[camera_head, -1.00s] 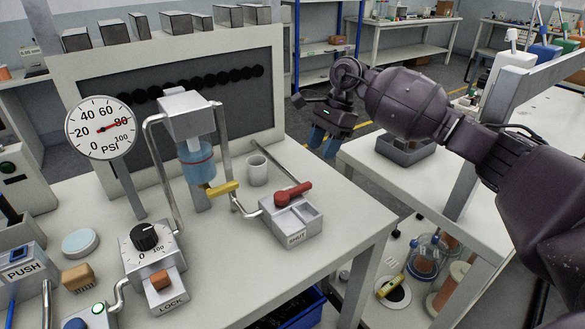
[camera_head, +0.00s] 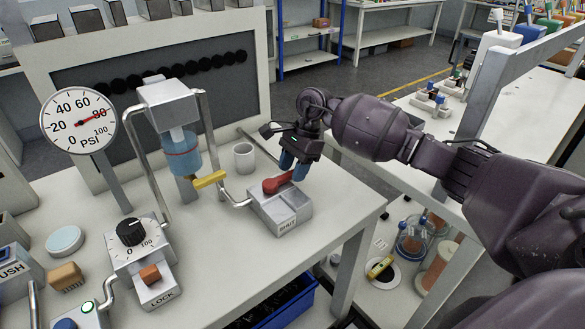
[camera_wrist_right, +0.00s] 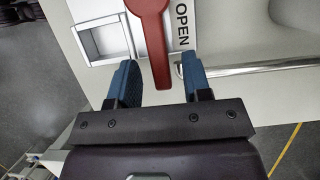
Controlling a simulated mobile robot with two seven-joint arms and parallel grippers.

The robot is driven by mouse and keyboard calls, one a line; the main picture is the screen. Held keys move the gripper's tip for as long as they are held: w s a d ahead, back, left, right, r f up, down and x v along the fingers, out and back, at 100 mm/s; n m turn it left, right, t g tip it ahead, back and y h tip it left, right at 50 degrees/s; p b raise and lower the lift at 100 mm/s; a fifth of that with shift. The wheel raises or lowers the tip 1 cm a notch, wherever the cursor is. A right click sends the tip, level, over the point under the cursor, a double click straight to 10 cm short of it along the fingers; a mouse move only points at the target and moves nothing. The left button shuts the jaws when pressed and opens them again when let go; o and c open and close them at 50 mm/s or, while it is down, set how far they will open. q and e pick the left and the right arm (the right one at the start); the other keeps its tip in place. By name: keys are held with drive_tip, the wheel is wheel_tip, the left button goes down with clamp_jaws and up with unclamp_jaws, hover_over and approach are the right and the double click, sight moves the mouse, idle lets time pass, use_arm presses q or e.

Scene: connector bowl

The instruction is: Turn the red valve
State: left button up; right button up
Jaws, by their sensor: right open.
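The red valve (camera_head: 276,183) is a lever handle on a grey box (camera_head: 285,214) labelled SHUT on its front, near the table's right side. In the right wrist view, the red lever (camera_wrist_right: 153,40) lies beside the word OPEN, and its end reaches between the blue fingertips. My right gripper (camera_head: 293,168) is at the lever's free end, with its fingers pointing down; it also shows in the right wrist view (camera_wrist_right: 158,80). It is open, with a finger on each side of the lever and gaps visible. My left gripper is not in view.
A white cup (camera_head: 244,158) stands just behind the valve box. A yellow lever (camera_head: 210,179) and a bent metal pipe are to its left. A pressure gauge (camera_head: 78,120) reads about 80. A dial box (camera_head: 138,243) stands at front left. The table's front edge is close to the valve.

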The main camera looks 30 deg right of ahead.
drive_tip(key=shift+f, duration=0.15)
clamp_jaws()
drive_tip(key=shift+a, duration=0.1)
